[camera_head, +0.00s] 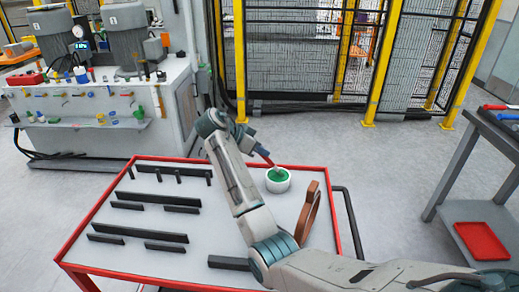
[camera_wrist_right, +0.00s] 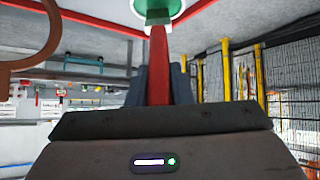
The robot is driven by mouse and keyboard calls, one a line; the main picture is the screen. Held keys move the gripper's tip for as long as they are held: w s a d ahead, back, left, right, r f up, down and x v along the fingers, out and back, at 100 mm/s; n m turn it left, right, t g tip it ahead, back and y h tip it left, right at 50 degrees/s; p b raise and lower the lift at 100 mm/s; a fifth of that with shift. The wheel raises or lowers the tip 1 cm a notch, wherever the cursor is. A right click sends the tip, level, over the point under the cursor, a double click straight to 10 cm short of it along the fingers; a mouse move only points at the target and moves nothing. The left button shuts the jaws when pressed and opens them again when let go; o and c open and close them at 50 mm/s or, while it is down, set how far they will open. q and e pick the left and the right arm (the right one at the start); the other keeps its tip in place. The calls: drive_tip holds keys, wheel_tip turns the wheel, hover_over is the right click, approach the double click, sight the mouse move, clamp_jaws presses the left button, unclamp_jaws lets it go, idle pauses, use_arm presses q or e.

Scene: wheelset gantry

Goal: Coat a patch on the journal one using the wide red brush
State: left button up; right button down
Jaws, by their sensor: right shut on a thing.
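My right gripper (camera_head: 248,138) is shut on the handle of the red brush (camera_head: 264,157), above the far part of the red-edged table. In the right wrist view the red brush (camera_wrist_right: 158,65) runs from between the dark fingers (camera_wrist_right: 158,85) toward a white pot. The brush's end is at the mouth of the white pot (camera_head: 278,187), which holds something green. In the right wrist view the end looks green and overlaps the pot (camera_wrist_right: 140,10); how deep it reaches I cannot tell. I cannot make out the journal in these views. My left gripper is out of view.
The table (camera_head: 110,200) carries several black bars (camera_head: 140,232) on its left half. A brown loop-shaped thing (camera_head: 308,212) stands right of the pot. A grey bench with a red tray (camera_head: 481,241) is at right. A machine (camera_head: 110,90) and yellow-post fence (camera_head: 385,65) stand behind.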

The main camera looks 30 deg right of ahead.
idle(0.5)
drive_tip(key=shift+r+p, duration=2.55)
drive_tip(key=shift+r, duration=0.95)
